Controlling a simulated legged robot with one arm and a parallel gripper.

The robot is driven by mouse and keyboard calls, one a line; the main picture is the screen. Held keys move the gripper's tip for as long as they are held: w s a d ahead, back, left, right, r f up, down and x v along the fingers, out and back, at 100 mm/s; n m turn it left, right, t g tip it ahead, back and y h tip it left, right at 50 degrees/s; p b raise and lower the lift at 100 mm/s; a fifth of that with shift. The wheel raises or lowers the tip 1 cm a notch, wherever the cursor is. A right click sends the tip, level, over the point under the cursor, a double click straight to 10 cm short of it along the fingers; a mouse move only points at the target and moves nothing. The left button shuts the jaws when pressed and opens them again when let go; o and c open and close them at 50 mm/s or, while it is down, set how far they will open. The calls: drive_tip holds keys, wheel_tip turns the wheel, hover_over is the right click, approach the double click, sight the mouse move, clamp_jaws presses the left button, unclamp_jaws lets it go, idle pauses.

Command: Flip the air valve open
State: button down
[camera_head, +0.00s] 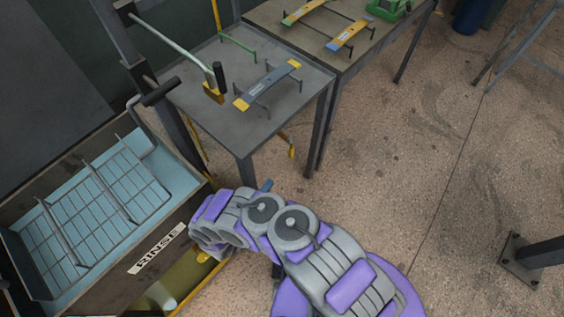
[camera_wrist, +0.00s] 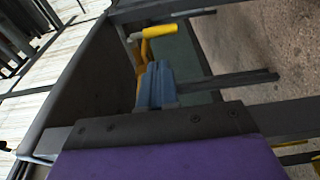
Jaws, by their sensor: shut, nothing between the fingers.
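My gripper (camera_wrist: 157,84) shows in the wrist view as blue-grey fingers, shut and empty. In the head view only its small blue tip (camera_head: 266,185) shows past my purple and grey arm. In the wrist view a yellow lever (camera_wrist: 158,31) sticks out to the right from a yellow pipe part (camera_wrist: 139,58), just beyond the fingertips. It looks like the air valve handle. I cannot tell whether the fingers touch it. The valve body is partly hidden behind the fingers. In the head view my arm covers this area.
The rinse tank (camera_head: 75,215), with a wire rack in it, stands at the left. A grey table (camera_head: 205,105) carries a spring rack piece (camera_head: 268,84). A yellow-tipped handle (camera_head: 291,151) hangs below its edge.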

drive_tip(key=b, duration=0.3)
approach(290, 153)
drive_tip(key=x, duration=0.5)
drive_tip(key=shift+w+d+f, duration=0.1)
drive_tip(key=shift+d+f, duration=0.05)
drive_tip(key=shift+f, duration=0.15)
drive_tip(key=shift+b+x, duration=0.35)
drive_tip(key=shift+x, duration=0.45)
